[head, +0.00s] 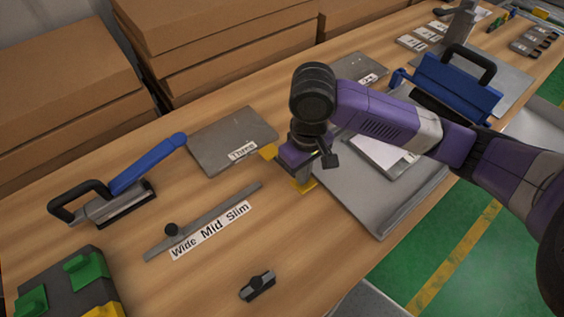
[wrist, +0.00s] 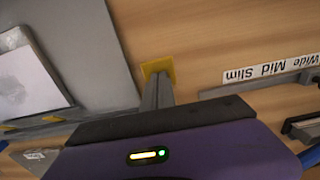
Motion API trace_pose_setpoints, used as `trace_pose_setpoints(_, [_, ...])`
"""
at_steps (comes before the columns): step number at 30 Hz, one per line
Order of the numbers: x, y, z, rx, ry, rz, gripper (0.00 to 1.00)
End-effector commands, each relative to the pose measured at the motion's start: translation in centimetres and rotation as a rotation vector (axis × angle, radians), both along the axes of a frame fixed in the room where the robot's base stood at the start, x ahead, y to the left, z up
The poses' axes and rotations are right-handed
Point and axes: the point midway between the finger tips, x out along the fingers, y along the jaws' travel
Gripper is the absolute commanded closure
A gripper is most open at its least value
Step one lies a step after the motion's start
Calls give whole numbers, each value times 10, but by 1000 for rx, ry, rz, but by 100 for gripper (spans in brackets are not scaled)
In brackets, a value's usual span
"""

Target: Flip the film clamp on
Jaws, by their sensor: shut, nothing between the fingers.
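My gripper (head: 303,186) points down beside the left edge of a large grey plate (head: 370,212). Its fingers are together and hold nothing. The wrist view shows the narrow grey fingers of my gripper (wrist: 158,70) ending in yellow over bare wood. A white sheet in a grey frame (head: 382,157) lies on the plate, and also shows in the wrist view (wrist: 22,85). A grey bar (wrist: 75,124) with small yellow parts runs along the plate edge. I cannot tell surely whether this is the film clamp. My arm hides part of the plate.
A long grey tool (head: 200,222) lies by the label "Wide Mid Slim" (head: 211,231). A blue-handled tool (head: 148,163), a "Three" plate (head: 230,138) and a small black part (head: 258,286) lie around it. A blue frame with a black handle (head: 458,88) stands farther right.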

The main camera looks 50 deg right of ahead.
Motion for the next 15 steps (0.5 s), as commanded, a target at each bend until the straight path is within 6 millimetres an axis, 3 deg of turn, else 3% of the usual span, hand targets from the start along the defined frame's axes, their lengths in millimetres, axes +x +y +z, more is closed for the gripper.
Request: trace_pose_setpoints(15, [0, 0, -11, 1, 1, 0, 100])
